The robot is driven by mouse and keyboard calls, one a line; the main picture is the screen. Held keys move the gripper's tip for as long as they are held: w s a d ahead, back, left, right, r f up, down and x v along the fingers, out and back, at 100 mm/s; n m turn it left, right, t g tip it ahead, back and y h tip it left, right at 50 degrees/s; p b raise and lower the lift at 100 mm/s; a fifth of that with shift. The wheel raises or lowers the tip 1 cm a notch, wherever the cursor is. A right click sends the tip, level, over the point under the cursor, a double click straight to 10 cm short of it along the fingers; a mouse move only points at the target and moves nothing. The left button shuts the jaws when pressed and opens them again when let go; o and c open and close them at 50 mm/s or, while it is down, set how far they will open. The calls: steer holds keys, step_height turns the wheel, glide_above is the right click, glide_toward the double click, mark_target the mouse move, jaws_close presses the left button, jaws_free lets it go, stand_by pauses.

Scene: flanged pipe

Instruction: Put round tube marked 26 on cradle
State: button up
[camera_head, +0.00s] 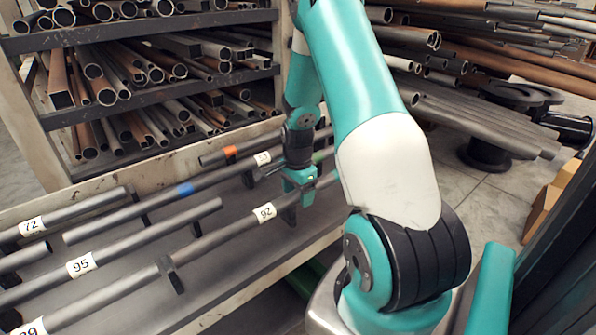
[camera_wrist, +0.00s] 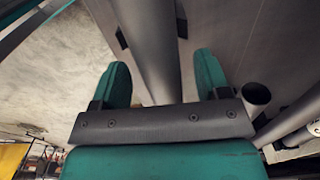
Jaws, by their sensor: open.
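A grey round tube (camera_head: 235,228) lies along the front of the bench, with a white label that reads like 92, or 26 turned upside down. My gripper (camera_head: 299,188) is at this tube's far stretch, right of the label. In the wrist view a grey tube (camera_wrist: 150,45) runs between the two spread green fingers of my gripper (camera_wrist: 160,82). The fingers show gaps on both sides of it. The tube's far end is hidden behind my arm in the head view. A small black support (camera_head: 170,273) stands by the tube line; I cannot tell which support is the cradle.
Other tubes lie alongside, labelled 72 (camera_head: 75,212) and something like 95 (camera_head: 140,236). One with a blue band (camera_head: 150,208) lies behind. In the wrist view an open tube end (camera_wrist: 256,94) is close right of the gripper. A rack (camera_head: 150,88) full of pipes stands behind.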

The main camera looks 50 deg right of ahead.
step_height(320, 180, up, 17)
stand_by(0.4)
steer(key=shift+f, duration=0.1)
steer(key=a+r+n+t+y+p, duration=0.1)
steer(key=a+r+n, duration=0.2)
steer(key=a+n, duration=0.55)
steer(key=a+r+n+y, duration=0.1)
steer(key=a+r+n, duration=0.25)
steer(key=a, duration=0.95)
steer(key=s+a+r+n+g+y, duration=0.1)
steer(key=s+a+r+n+y, duration=0.1)
steer(key=s+a+n, duration=1.3)
steer(key=shift+s+a+r+n+p, duration=0.15)
steer(key=shift+a+r+n+p, duration=0.25)
steer(key=shift+a+r, duration=0.25)
